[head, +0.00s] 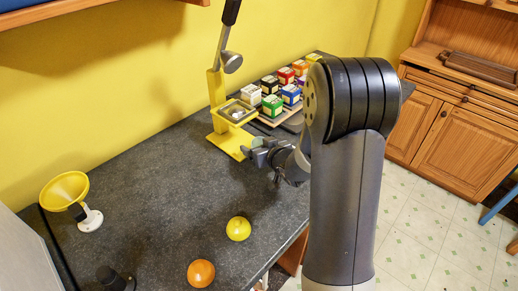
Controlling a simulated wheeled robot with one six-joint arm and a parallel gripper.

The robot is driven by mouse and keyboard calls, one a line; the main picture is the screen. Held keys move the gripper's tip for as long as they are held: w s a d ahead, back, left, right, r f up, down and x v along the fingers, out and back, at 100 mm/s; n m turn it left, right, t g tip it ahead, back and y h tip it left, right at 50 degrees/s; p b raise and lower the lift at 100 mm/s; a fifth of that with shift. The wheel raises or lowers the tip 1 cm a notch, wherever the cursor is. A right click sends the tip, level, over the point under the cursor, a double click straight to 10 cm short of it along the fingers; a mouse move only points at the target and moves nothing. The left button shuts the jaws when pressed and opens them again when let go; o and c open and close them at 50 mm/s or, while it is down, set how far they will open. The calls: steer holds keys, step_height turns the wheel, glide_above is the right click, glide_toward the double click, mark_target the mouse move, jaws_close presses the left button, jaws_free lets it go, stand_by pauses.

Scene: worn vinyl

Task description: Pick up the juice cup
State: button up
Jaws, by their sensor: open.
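My gripper (260,155) is open over the dark counter, just right of the foot of a yellow lever press (215,95). Nothing shows between its jaws, though my arm hides part of it. The press stands upright with its lever raised. A yellow square holder with a pale grey inside (237,112) sits at its front. I cannot clearly make out a juice cup; one may be in that holder or hidden behind my gripper and arm.
Several coloured boxes (272,105) stand on a tray behind my gripper. A yellow funnel-shaped thing (64,190) stands at left. The counter's middle (150,200) is clear.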

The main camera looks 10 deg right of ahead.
steer(key=shift+x, duration=0.8)
steer(key=c, duration=1.2)
steer(key=shift+o, duration=0.2)
steer(key=shift+r, duration=0.1)
